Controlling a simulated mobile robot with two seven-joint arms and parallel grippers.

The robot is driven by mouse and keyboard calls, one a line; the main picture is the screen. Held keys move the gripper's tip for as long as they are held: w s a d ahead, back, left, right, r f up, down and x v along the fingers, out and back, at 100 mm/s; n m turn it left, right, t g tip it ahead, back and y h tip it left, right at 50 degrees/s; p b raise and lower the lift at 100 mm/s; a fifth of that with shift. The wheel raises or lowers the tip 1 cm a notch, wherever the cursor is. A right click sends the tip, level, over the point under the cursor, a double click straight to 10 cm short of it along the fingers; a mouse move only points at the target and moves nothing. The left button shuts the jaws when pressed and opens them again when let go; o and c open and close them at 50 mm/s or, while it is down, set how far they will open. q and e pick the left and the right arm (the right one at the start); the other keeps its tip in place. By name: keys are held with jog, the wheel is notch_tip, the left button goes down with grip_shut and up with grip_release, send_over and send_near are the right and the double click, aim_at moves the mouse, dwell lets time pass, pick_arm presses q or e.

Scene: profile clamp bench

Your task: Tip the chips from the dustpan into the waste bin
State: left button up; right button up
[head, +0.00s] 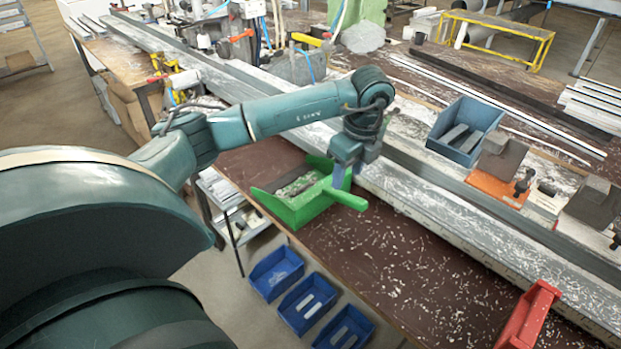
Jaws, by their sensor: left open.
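The green dustpan (298,212) lies on the brown bench top at its near left edge, with its handle (346,198) pointing right. Greyish chips (296,186) show inside the pan. My left gripper (343,176) points down at the root of the handle, its fingers open. I cannot tell whether they touch the handle. I cannot pick out the waste bin for certain in this view. My right gripper is not in view.
Pale chips litter the brown bench (400,265). A long metal profile (440,205) runs behind the dustpan. Several blue bins (276,273) sit below the bench's front edge.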

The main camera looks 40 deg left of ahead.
aim_at(342, 193)
pick_arm(q)
jog(key=f+b, duration=0.2)
jog(key=f, duration=0.1)
jog(key=f+b, duration=0.1)
jog(key=f, duration=0.1)
jog(key=shift+a+f, duration=0.2)
jog(key=shift+a, duration=0.2)
jog(key=shift+a+f+b, duration=0.15)
jog(key=shift+f+b, duration=0.45)
jog(key=shift+f, duration=0.15)
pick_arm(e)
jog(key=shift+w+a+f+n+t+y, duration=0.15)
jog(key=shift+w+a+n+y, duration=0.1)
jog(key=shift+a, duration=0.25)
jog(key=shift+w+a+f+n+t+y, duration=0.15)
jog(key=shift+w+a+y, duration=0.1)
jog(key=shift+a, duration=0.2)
pick_arm(q)
grip_shut()
